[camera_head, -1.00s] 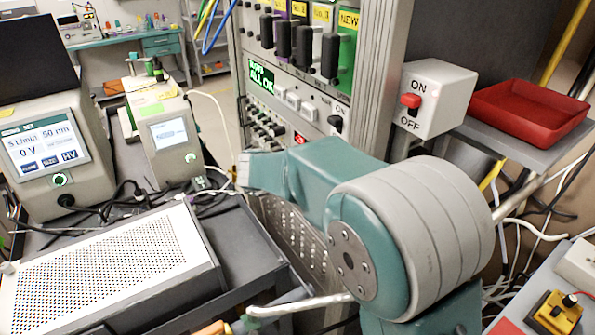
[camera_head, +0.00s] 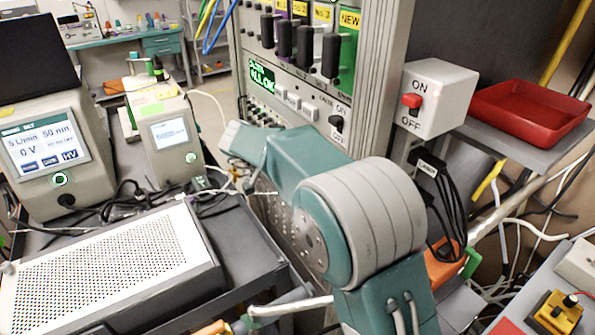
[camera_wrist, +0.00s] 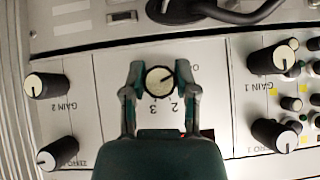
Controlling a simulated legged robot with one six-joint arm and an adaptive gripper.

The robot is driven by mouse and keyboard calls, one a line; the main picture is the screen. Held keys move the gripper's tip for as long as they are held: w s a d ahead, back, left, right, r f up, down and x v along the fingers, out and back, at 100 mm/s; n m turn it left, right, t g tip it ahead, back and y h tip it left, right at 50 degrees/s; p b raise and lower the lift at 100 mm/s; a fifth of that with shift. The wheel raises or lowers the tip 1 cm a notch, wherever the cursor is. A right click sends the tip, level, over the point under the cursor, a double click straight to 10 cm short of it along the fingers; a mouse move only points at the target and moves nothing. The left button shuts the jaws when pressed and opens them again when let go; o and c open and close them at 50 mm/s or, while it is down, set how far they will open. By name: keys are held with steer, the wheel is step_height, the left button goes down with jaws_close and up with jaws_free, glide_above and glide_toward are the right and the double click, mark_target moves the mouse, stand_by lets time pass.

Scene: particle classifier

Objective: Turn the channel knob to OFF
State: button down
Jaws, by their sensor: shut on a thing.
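In the wrist view, a round dial knob (camera_wrist: 159,80) with a cream cap and dark rim sits on a light panel (camera_wrist: 112,80). It stands between the GAIN 1 and GAIN 2 knobs. Marks 2 and 3 show below it, and an O-like mark sits at its upper right. A dark line on the cap slants to the upper right. My gripper (camera_wrist: 160,77) has one finger on each side of the knob and is shut on it. In the head view, my arm reaches to the rack front; my fingers and this knob are hidden there.
Neighbouring knobs, GAIN 2 (camera_wrist: 47,86) and GAIN 1 (camera_wrist: 274,59), flank the gripper. A dark curved handle (camera_wrist: 220,10) runs above it. In the head view, a black cart (camera_head: 215,230) stands left, and a red-switch box (camera_head: 438,98) and red tray (camera_head: 529,112) stand right.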

steer(key=shift+s+a+f, duration=0.1)
steer(key=shift+f, duration=0.15)
steer(key=shift+c, duration=1.9)
jaws_free()
steer(key=shift+a, duration=0.15)
steer(key=shift+r, duration=0.15)
steer(key=shift+r, duration=0.1)
steer(key=v, duration=1.1)
steer(key=shift+a, duration=0.35)
steer(key=shift+r, duration=0.1)
